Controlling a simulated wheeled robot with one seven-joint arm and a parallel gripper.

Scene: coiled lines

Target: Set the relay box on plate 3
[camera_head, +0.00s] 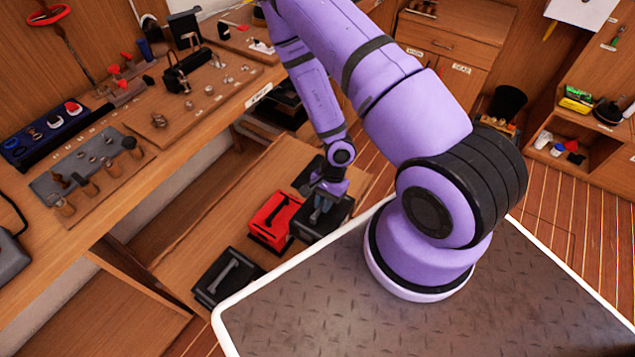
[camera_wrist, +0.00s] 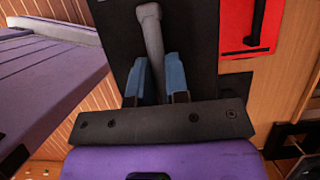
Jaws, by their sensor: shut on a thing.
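My gripper (camera_head: 318,205) points down at the low wooden shelf beside my base. In the wrist view its blue fingertips (camera_wrist: 156,78) are shut on the grey handle (camera_wrist: 151,35) of a dark box (camera_wrist: 205,50). In the head view this dark box (camera_head: 334,222) is partly hidden by the gripper. A red box (camera_head: 271,216) with a black handle is close to its left and also shows in the wrist view (camera_wrist: 240,22). I cannot read a label telling which box is the relay box, and I cannot make out plate 3.
A black box (camera_head: 212,272) with a grey handle stands on the shelf (camera_head: 190,245) at lower left. Another dark box (camera_head: 306,174) is behind the gripper. The workbench (camera_head: 130,190) above carries several small parts. Bare shelf lies left of the red box.

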